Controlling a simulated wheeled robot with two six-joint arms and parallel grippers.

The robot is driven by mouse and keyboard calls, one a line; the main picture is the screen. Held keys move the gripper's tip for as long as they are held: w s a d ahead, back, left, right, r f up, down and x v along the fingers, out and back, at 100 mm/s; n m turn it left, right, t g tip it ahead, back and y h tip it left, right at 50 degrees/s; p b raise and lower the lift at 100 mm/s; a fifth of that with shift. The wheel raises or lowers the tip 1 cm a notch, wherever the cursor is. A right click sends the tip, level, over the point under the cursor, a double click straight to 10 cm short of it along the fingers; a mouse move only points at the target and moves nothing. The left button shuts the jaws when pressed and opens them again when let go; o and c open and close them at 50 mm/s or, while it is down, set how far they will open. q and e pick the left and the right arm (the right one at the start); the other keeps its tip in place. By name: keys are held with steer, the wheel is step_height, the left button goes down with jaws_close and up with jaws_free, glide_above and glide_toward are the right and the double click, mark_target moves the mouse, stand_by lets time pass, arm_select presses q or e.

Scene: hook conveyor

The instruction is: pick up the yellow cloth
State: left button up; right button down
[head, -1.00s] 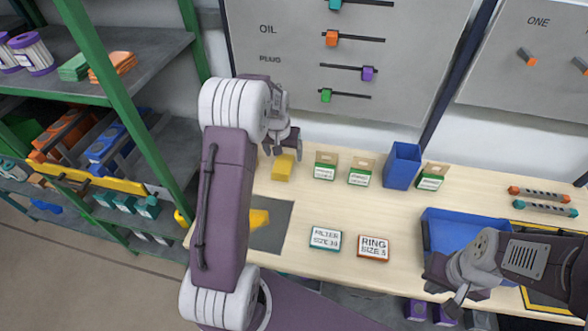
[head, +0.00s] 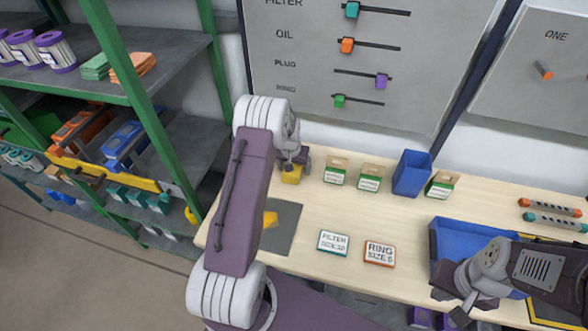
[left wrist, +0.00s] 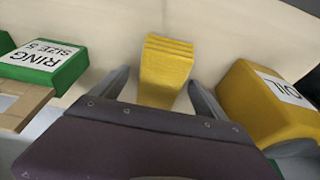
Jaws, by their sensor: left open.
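The yellow cloth (left wrist: 166,72) is a folded, layered stack lying on the pale table. In the left wrist view it lies between the fingers of my open left gripper (left wrist: 158,92), with a gap on each side. In the head view the cloth (head: 291,175) shows just below my left gripper (head: 296,160), partly hidden by it. My right gripper (head: 452,303) is at the lower right, by the blue tray; its jaw opening is unclear.
A yellow OIL container (left wrist: 262,105) stands close beside one finger, and a green RING SIZE 5 box (left wrist: 45,65) is on the other side. A blue bin (head: 411,174) stands at the back. A yellow item (head: 270,218) lies on the grey mat (head: 284,232).

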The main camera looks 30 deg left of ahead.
mark_target(296, 166)
arm_select(q)
steer(key=shift+s, duration=0.1)
steer(key=c, duration=1.5)
steer(key=shift+r, duration=0.15)
steer(key=shift+r, duration=0.3)
steer(key=v, duration=0.2)
steer(key=b+v, duration=0.1)
steer(key=shift+w+d+r, duration=0.25)
steer(key=shift+r, duration=0.15)
steer(key=s+d+r, duration=0.1)
steer(key=d+r, duration=0.1)
steer(key=d, duration=0.1)
steer(key=s+d+r+b, duration=0.1)
steer(key=s+d+r, duration=0.1)
steer(key=d, duration=0.1)
steer(key=s+d+r, duration=0.2)
steer(key=d, duration=0.1)
steer(key=shift+s+d+r+b, duration=0.2)
steer(key=shift+r+b, duration=0.1)
